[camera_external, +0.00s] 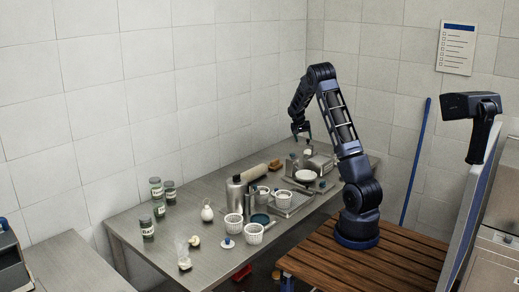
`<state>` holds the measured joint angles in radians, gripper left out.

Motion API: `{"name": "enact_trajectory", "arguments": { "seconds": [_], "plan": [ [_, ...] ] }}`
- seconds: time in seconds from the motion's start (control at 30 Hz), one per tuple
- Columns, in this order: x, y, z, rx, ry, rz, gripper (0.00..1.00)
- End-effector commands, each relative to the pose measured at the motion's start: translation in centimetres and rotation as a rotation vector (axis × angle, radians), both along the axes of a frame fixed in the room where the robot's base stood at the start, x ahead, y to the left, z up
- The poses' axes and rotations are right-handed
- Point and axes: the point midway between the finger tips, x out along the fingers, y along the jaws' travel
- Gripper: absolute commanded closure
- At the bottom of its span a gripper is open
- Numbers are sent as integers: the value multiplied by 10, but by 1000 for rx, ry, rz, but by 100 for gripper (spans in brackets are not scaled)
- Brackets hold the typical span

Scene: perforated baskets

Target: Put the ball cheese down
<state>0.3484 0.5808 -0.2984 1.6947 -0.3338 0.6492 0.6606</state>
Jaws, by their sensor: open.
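My gripper (301,135) is above the far part of the steel table (150,212), and its jaws are open. A small pale rounded thing (308,151) shows just below the fingertips and may be the ball cheese; it is too small to be sure, and I cannot tell whether the fingers touch it. Another white rounded thing with a narrow neck (207,213) stands alone near the middle of the table, away from my gripper.
White perforated baskets (254,234) stand near the front edge, some by a metal tray (296,207). A steel canister (235,195) is left of the tray. A white dish (305,176) is below my gripper. Several jars (147,230) stand at left. The table's left-middle has bare room.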

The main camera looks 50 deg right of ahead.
Motion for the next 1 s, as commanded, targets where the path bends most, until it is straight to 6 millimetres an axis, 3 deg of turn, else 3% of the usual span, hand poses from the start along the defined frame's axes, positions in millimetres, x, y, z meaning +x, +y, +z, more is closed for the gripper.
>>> {"name": "enact_trajectory", "arguments": {
  "seconds": [0.17, 0.47, 0.7, 1.0],
  "plan": [
    [-6, 39, 38, 26, -20, 49, 31],
    [-38, 137, 114, 94, -57, 188, 31],
    [-78, 213, 163, 137, -80, 314, 31],
    [-143, 302, 206, 180, -103, 486, 31]
  ]
}}
